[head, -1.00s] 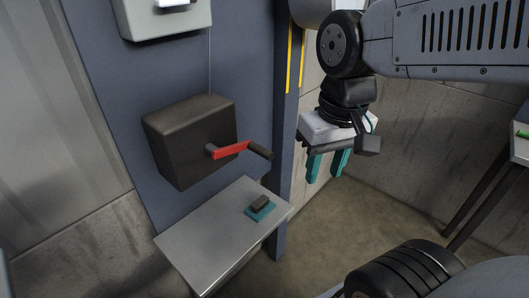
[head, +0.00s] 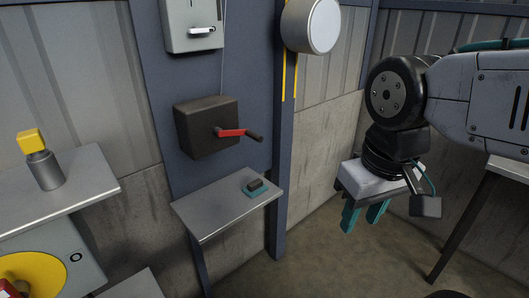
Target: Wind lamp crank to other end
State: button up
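The lamp crank has a red arm (head: 232,133) with a dark handle (head: 254,138) pointing right. It sits on the front of a dark box (head: 200,128) fixed to a blue-grey panel. A thin cable runs up from the box. My gripper (head: 364,216) hangs at the right, fingers pointing down, well apart from the crank. Its two teal fingers are spread with a gap between them and nothing in it.
A small metal shelf (head: 215,212) under the box holds a teal block (head: 254,188) with a dark top. A grey box with a white lever (head: 202,31) and a round white lamp (head: 311,25) are above. A left bench (head: 85,188) bears a yellow-topped cylinder (head: 38,160). Open floor lies below my gripper.

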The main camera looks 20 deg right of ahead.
aim_at(217, 131)
jog(key=u, duration=0.05)
jog(key=k, duration=0.15)
jog(key=z, duration=2.1)
jog(key=i, duration=1.15)
jog(key=u, duration=1.75)
